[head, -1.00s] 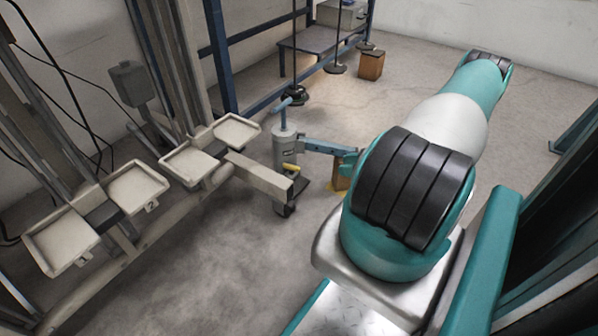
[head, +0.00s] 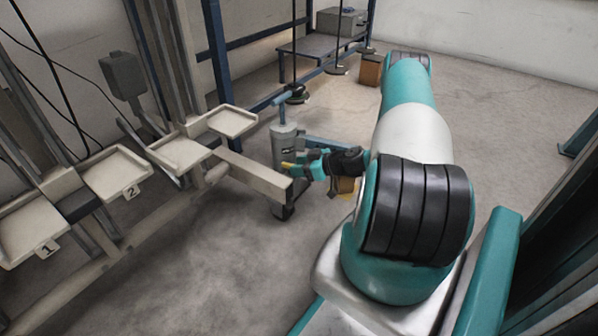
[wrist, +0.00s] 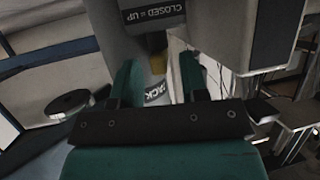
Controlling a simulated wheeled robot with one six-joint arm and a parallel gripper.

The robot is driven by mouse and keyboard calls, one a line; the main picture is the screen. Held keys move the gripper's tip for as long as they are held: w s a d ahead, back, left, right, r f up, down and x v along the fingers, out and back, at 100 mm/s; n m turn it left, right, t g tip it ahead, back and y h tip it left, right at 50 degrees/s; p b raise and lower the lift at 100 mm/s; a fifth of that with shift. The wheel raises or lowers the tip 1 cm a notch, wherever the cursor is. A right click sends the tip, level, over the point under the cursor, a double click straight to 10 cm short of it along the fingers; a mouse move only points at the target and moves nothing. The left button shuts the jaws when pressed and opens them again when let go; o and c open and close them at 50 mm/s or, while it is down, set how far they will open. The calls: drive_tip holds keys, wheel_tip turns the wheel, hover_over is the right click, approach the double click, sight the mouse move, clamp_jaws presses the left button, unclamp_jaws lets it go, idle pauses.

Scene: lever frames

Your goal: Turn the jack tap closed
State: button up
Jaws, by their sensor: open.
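The jack (head: 284,140) is a grey upright cylinder with a blue bar on top, standing by the end of a beige beam. Its yellow tap lever (head: 287,165) shows low on its side, partly hidden by my gripper (head: 304,166). In the wrist view, my gripper (wrist: 159,78) is open, its two teal fingers pointing at the jack's body (wrist: 130,40). The yellow tap (wrist: 158,66) lies between the fingertips; I cannot tell if either finger touches it. A dark label (wrist: 152,14) reads "CLOSED = UP".
The beige beam (head: 255,176) runs close to the left of my gripper in the head view. Numbered trays (head: 118,172) stand farther left. A blue rack (head: 213,50) and a brown box (head: 371,70) are behind. Floor in front is clear.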

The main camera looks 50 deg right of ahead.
drive_tip(key=shift+w, duration=0.15)
drive_tip(key=shift+c, duration=0.2)
clamp_jaws()
drive_tip(key=m+h+p, duration=0.1)
drive_tip(key=p, duration=0.1)
drive_tip(key=shift+a+r+p, duration=0.3)
drive_tip(key=shift+f+m+h+p, duration=0.25)
drive_tip(key=shift+m+h+p, duration=0.35)
drive_tip(key=shift+h+p, duration=0.15)
drive_tip(key=shift+f, duration=0.1)
drive_tip(key=shift+o, duration=0.2)
unclamp_jaws()
